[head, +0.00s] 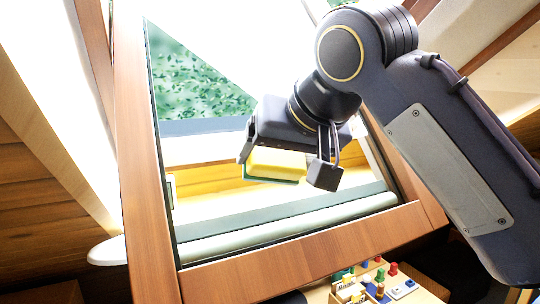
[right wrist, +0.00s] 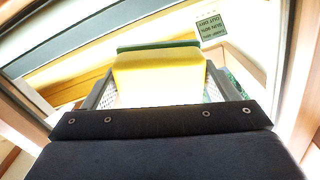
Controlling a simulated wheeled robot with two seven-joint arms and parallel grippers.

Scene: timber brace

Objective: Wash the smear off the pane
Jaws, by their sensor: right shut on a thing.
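My right gripper (head: 284,165) is shut on a sponge (head: 277,162), yellow with a green layer on one side. The right wrist view shows the sponge (right wrist: 158,75) between the two textured finger pads, its green layer at the far side. The pane (head: 200,75) is a tilted roof window in a brown wooden frame (head: 146,150). The gripper and sponge are in front of its lower middle; I cannot tell whether the sponge touches the glass. I cannot make out a smear; glare and my arm cover part of the pane. My left gripper is not in view.
A white rounded object (head: 107,251) sits at the lower left of the frame. A green printed label (right wrist: 211,27) shows in the right wrist view. Timber boards line both sides.

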